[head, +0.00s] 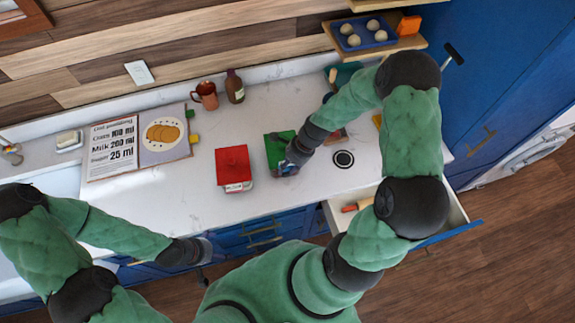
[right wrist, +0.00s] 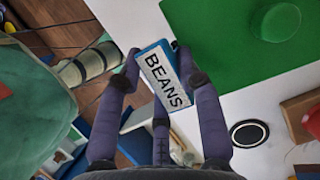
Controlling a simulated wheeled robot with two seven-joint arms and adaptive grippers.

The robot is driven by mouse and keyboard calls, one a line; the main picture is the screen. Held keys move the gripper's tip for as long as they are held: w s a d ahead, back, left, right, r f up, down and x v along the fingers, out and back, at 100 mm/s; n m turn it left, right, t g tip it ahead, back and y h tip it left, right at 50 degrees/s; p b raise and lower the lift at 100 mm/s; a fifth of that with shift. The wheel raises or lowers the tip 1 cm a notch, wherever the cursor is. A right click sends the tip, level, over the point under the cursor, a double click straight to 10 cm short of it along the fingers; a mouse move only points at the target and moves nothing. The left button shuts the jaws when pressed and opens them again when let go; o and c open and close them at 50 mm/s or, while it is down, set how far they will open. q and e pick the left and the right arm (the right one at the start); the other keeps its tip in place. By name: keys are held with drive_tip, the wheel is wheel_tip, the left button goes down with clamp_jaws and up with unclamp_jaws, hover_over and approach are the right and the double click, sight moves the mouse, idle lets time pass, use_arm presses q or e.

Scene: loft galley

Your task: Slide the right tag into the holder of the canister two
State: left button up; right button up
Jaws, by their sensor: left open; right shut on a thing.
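A red canister (head: 232,158) stands on the white counter with a white label on its front; the lettering is too small to read. A green canister (head: 275,151) stands to its right, partly hidden by my right arm. Its green lid and round knob (right wrist: 276,22) show in the right wrist view. My right gripper (head: 285,170) is at the front of the green canister, shut on a white, blue-edged tag (right wrist: 164,80) reading BEANS. The tag is near the canister's edge; I cannot tell whether they touch. My left gripper (head: 205,248) is open and empty before the counter's front edge.
An open recipe book (head: 163,138), a copper mug (head: 205,95) and a brown bottle (head: 234,87) stand at the back. A black-ringed disc (head: 344,159) lies right of the green canister. An open drawer (head: 459,215) juts out at the right.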

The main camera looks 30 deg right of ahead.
drive_tip(key=shift+f+b, duration=0.4)
drive_tip(key=shift+f, duration=0.45)
idle(0.6)
drive_tip(key=shift+s+f, duration=0.15)
drive_tip(key=shift+f, duration=0.05)
idle(0.5)
drive_tip(key=shift+s+a+f, duration=0.15)
drive_tip(key=shift+s+f, duration=0.05)
drive_tip(key=shift+f, duration=0.05)
drive_tip(key=shift+s+a+f, duration=0.1)
drive_tip(key=shift+s+f, duration=0.05)
idle(0.4)
drive_tip(key=o, duration=1)
drive_tip(key=shift+b, duration=0.3)
drive_tip(key=shift+o, duration=0.2)
drive_tip(key=shift+w+d, duration=0.2)
drive_tip(key=shift+w, duration=0.2)
drive_tip(key=shift+s, duration=0.1)
